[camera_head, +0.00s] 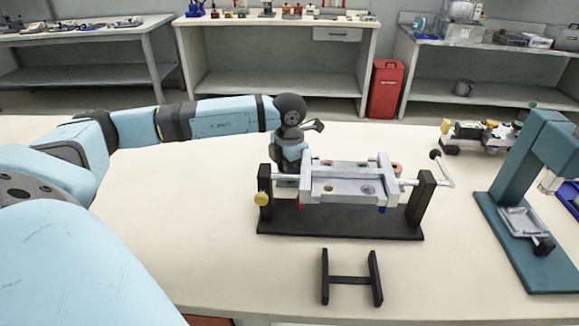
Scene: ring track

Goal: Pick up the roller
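A grey metal device with a shaft and a crank handle (447,172) rests across two black uprights on a black base (340,222). Its body (345,183) has coloured round spots; I take this to be the roller, but cannot be sure. A yellow knob (262,199) sits at its left end. My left arm reaches in from the left, and its wrist points down behind the left part of the device. My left gripper (289,168) is there; its fingers are mostly hidden, so I cannot see if they touch anything. My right gripper is not in view.
A small black H-shaped stand (351,279) is in front of the base, near the table's front edge. A teal press (527,190) stands at the right. A wheeled grey item (480,136) is behind it. The table (190,220) is clear left of the base.

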